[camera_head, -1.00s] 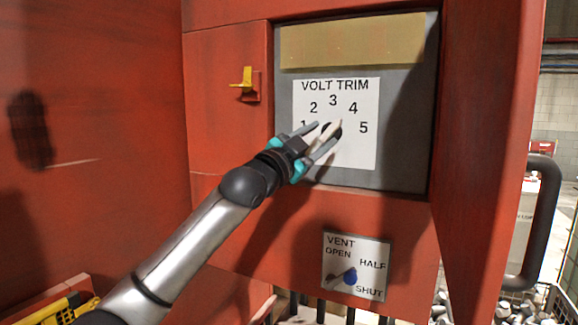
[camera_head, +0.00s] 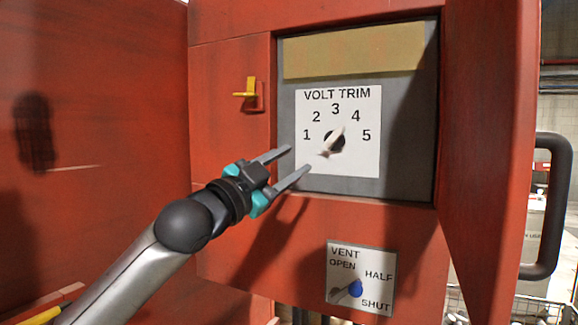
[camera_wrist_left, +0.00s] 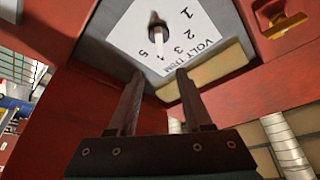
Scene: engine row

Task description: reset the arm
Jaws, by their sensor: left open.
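My left gripper (camera_head: 299,158) is open and empty, coming in from the left in the head view. Its fingertips are in front of the lower left edge of the VOLT TRIM plate, apart from the knob. The wrist view shows its two fingers (camera_wrist_left: 158,90) spread with nothing between them. The VOLT TRIM knob (camera_head: 333,143) is dark with a pale pointer, on a white plate (camera_head: 309,170) numbered 1 to 5. In the wrist view the knob (camera_wrist_left: 157,30) has its pointer covering the place of the 4. My right gripper is not in view.
A red cabinet (camera_head: 230,130) surrounds the recessed panel, with a side wall (camera_head: 490,130) at right. A yellow switch (camera_head: 250,88) sticks out at left. Below is a VENT plate (camera_head: 375,262) with a blue knob (camera_head: 355,288). A dark handle (camera_head: 558,200) stands at far right.

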